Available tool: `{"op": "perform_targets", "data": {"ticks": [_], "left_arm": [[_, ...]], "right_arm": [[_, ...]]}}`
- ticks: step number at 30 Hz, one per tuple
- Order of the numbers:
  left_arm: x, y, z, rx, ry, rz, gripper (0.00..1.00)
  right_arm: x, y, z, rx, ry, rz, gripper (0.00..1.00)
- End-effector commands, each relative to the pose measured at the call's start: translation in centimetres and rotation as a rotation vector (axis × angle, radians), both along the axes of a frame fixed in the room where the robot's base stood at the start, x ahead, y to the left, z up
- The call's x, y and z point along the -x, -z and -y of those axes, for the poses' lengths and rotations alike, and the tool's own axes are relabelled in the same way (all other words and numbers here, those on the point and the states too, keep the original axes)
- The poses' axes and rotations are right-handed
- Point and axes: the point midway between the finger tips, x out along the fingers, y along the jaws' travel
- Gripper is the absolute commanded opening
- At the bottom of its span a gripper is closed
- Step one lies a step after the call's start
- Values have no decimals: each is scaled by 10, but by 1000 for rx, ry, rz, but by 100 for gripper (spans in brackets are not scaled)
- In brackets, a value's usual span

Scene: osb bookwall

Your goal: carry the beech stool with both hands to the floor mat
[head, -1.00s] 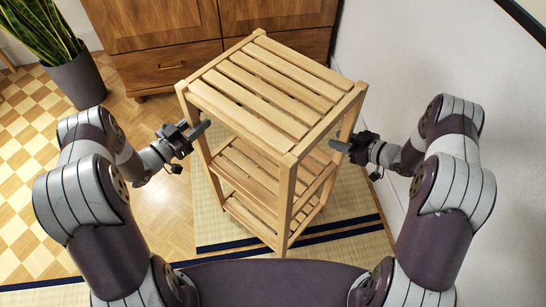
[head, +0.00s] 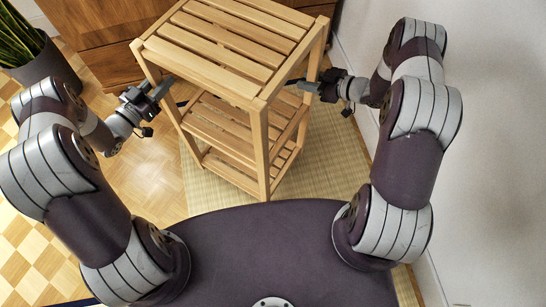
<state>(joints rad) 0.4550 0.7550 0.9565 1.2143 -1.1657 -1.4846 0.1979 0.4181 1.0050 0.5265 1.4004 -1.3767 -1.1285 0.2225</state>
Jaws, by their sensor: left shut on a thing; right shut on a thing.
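The beech stool (head: 205,72) is a pale slatted wooden frame with a top and two lower shelves. It stands upright in the middle of the head view, turned at an angle to me. My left gripper (head: 164,90) is shut on its left side, below the top. My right gripper (head: 302,84) is shut on its right side at a similar height. The floor mat (head: 340,160) is woven straw and shows around and beneath the stool. I cannot tell whether the legs touch it. My own base hides the mat's near part.
A wooden cabinet (head: 92,30) stands behind the stool. A potted plant in a grey pot (head: 45,70) is at the upper left. A white wall (head: 490,130) runs close along the right, near my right arm. Checkered floor is open at the left.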

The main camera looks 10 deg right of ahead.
Motion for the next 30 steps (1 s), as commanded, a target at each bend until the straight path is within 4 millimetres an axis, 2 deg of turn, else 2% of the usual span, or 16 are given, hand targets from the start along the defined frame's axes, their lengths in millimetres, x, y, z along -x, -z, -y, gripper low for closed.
{"op": "perform_targets", "data": {"ticks": [14, 20, 30], "left_arm": [[-1, 0, -1, 0, -1, 9, 0], [-1, 11, -1, 0, 0, 9, 0], [-1, 41, -1, 0, 0, 9, 0]], "right_arm": [[-2, 1, 1, 0, 0, 6, 0], [-1, 12, 1, 0, 0, 6, 0], [-1, 42, 0, 0, 0, 6, 0]]}}
